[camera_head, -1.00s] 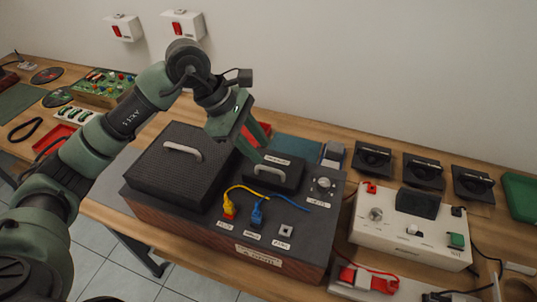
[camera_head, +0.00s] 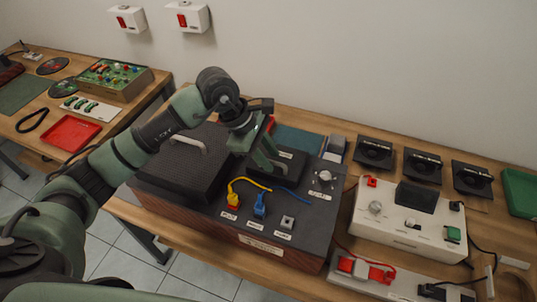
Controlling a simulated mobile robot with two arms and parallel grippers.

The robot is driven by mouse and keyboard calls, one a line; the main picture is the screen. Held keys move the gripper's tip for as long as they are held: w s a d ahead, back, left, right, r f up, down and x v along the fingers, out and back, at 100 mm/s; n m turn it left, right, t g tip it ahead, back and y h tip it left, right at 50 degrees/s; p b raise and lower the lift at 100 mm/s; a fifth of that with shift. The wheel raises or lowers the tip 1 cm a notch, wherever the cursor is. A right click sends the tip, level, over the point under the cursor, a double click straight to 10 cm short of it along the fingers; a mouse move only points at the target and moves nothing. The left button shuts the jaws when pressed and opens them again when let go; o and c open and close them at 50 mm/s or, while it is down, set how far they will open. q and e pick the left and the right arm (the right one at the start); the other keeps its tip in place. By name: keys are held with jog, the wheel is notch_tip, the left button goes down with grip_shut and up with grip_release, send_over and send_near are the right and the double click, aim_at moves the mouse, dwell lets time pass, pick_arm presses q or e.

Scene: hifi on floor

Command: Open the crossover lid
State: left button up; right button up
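A wood-sided box with a dark top (camera_head: 205,217) stands on the bench. A small black lid (camera_head: 293,166) with a pale label near its back edge lies on its top and looks closed. My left gripper (camera_head: 266,163) reaches down over the left part of this small lid. Its fingers hide the lid's handle area, so I cannot tell whether they touch or hold it. A larger meshed black lid (camera_head: 165,165) with a pale handle lies to the left, partly behind my arm. My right gripper is not in view.
Yellow and blue cables with plugs (camera_head: 260,207) lie just in front of the small lid. A knob (camera_head: 325,175) is to its right. A white device (camera_head: 405,220) and several black speaker-like units (camera_head: 423,166) stand further right. A red tray (camera_head: 70,133) is at left.

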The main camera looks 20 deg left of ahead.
pick_arm(q)
grip_shut()
dwell(1.2)
